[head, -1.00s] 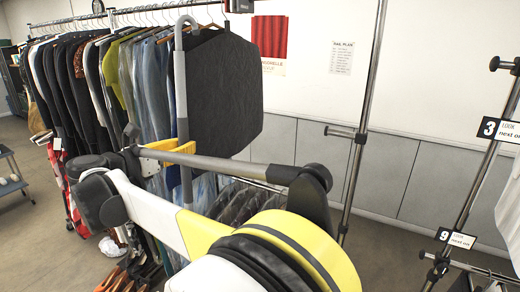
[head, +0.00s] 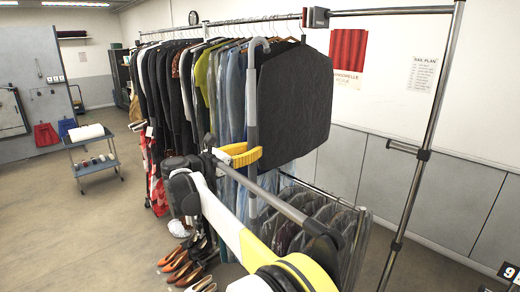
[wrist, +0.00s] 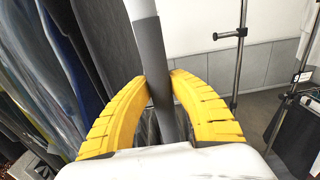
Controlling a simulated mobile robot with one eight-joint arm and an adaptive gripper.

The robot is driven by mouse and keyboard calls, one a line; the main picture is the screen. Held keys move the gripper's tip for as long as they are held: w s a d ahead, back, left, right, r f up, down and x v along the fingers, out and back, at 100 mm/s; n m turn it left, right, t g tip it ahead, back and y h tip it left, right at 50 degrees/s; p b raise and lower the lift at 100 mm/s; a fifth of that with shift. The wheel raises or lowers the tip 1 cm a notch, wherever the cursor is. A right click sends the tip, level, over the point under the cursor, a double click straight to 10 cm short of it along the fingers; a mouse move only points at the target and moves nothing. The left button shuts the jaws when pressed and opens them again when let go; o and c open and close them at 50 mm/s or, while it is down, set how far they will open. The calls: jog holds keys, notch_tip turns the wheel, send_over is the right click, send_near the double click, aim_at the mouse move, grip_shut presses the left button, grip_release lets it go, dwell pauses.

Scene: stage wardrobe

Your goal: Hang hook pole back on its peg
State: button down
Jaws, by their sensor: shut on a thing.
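The hook pole (head: 251,100) is a long grey pole with a curved hook at its top. It stands upright in front of the hanging clothes in the head view. My gripper (head: 246,154) has yellow fingers shut around the pole below its hook. In the wrist view the pole (wrist: 157,60) passes between the fingers (wrist: 158,88), with a light section above a dark grey one. Its lower end is hidden in the head view. A grey panel (head: 22,70) at the far left carries small fittings, too small to tell which is a peg.
A clothes rail (head: 390,11) full of garments stands close behind the pole, with a dark hexagonal cover (head: 294,100) beside it. Shoes (head: 180,268) lie on the floor below. Floor at left is open.

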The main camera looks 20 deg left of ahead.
jog(key=v, duration=1.1)
jog(key=s+d+f+b, duration=0.4)
jog(key=d+f+b, duration=0.2)
jog(key=d+f, duration=0.35)
jog(key=s+d+f+b, duration=0.4)
jog(key=d+f+b, duration=0.3)
jog(key=d+f, duration=0.25)
jog(key=s+d+f+b, duration=0.3)
jog(key=d+f+b, duration=0.3)
jog(key=d+f, duration=0.35)
jog(key=r+b+x, duration=0.1)
jog(key=b+x, duration=0.2)
jog(key=x, duration=4.1)
jog(key=shift+w, duration=0.2)
jog(key=shift+s+r, duration=0.1)
jog(key=shift+r, duration=0.05)
